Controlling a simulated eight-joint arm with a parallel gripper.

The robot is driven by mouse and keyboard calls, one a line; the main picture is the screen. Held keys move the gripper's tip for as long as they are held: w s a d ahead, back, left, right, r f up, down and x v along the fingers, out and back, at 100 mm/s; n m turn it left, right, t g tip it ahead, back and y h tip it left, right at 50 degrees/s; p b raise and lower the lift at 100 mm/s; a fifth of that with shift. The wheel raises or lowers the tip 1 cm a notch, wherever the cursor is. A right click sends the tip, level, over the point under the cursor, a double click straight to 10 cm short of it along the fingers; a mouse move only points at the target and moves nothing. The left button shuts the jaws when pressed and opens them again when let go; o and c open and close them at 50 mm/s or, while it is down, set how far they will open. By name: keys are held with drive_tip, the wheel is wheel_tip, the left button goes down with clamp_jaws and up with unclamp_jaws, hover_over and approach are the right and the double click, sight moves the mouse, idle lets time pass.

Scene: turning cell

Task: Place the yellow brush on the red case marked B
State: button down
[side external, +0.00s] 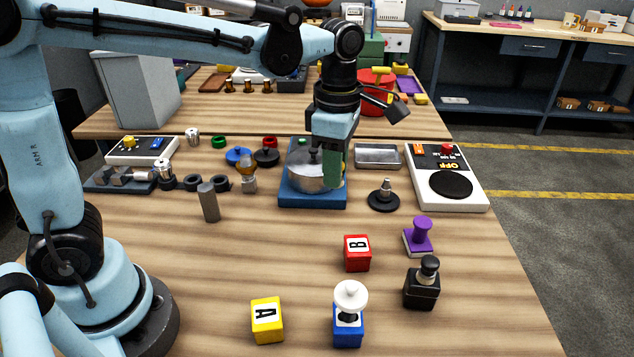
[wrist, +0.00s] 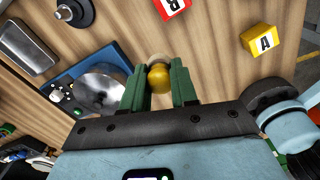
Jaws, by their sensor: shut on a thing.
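My gripper (side external: 335,183) is over the blue-based device with the silver dome (side external: 305,177) in the side view, well above the table. In the wrist view its green fingers (wrist: 159,82) are shut on the yellow brush (wrist: 159,77), with its pale end pointing away from the wrist. In the side view the finger hides most or all of the brush. The red case marked B (side external: 357,263) stands on the table nearer the side camera, apart from my gripper, with nothing on its top. It also shows at the top edge of the wrist view (wrist: 164,9).
A yellow case marked A (side external: 267,331), a blue case with a white knob (side external: 348,333), a black block (side external: 421,293) and a purple stamp (side external: 418,238) stand around the red case. An amber-topped item (side external: 247,168) and a grey cylinder (side external: 209,204) stand left of the device.

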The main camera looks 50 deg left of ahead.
drive_tip(key=s+d+r+m, duration=0.1)
drive_tip(key=s+d+m, duration=0.25)
drive_tip(key=d, duration=0.35)
drive_tip(key=s+d+m, duration=0.2)
drive_tip(key=s+d, duration=0.3)
drive_tip(key=d, duration=0.1)
hover_over(358, 245)
wheel_tip(358, 245, down, 7)
drive_tip(key=shift+r, duration=0.1)
drive_tip(key=shift+f, duration=2)
drive_tip(key=shift+f, duration=0.1)
drive_tip(key=c, duration=0.9)
unclamp_jaws()
drive_tip(key=shift+o, duration=0.2)
